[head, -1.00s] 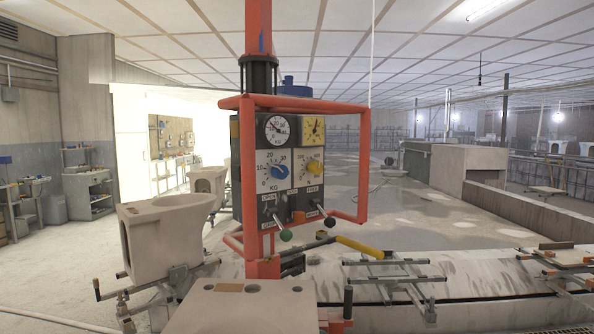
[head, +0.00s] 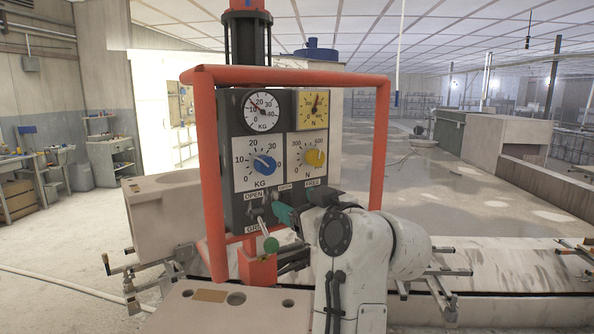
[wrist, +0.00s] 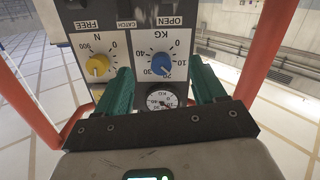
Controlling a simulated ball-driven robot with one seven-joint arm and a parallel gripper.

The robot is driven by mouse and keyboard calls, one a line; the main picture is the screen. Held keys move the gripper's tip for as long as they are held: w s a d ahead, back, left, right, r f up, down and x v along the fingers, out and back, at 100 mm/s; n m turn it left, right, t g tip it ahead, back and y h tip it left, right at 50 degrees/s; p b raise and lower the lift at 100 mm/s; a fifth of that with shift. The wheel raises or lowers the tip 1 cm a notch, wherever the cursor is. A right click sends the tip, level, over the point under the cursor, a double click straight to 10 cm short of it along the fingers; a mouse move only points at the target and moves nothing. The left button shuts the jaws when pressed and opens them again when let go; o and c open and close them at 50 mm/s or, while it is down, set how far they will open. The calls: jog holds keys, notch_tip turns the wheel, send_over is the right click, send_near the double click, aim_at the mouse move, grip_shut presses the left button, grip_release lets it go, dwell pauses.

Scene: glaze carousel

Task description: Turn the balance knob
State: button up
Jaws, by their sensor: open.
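The control panel (head: 235,190) hangs inside a red tube frame. It carries a blue knob (head: 264,164) on a KG dial and a yellow knob (head: 315,157) on an N dial. No label reading "balance" is legible. My gripper (wrist: 162,76) is open and empty. In the wrist view, where the panel appears upside down, its teal fingers lie either side of the blue knob (wrist: 161,64), which seems apart from them. The yellow knob (wrist: 97,65) lies left of the fingers there. In the head view my gripper shows low before the panel, mostly hidden by my arm.
The red frame (head: 206,170) surrounds the panel and its right post stands near my arm. A lever with a green ball (head: 271,244) sticks out below. A pale ceramic piece (head: 165,220) stands at left.

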aim_at(268, 167)
jog(key=shift+t, duration=0.3)
jog(key=w+a+r+p, duration=0.1)
jog(key=w+a, duration=0.1)
jog(key=w, duration=0.1)
jog(key=w+a+r+p, duration=0.1)
jog(key=w+a, duration=0.1)
jog(key=w, duration=0.1)
jog(key=w+a+r+p, duration=0.1)
jog(key=w+a+r, duration=0.1)
jog(key=w+a, duration=0.1)
jog(key=shift+w, duration=0.5)
jog(key=shift+c, duration=0.3)
jog(key=c, duration=1)
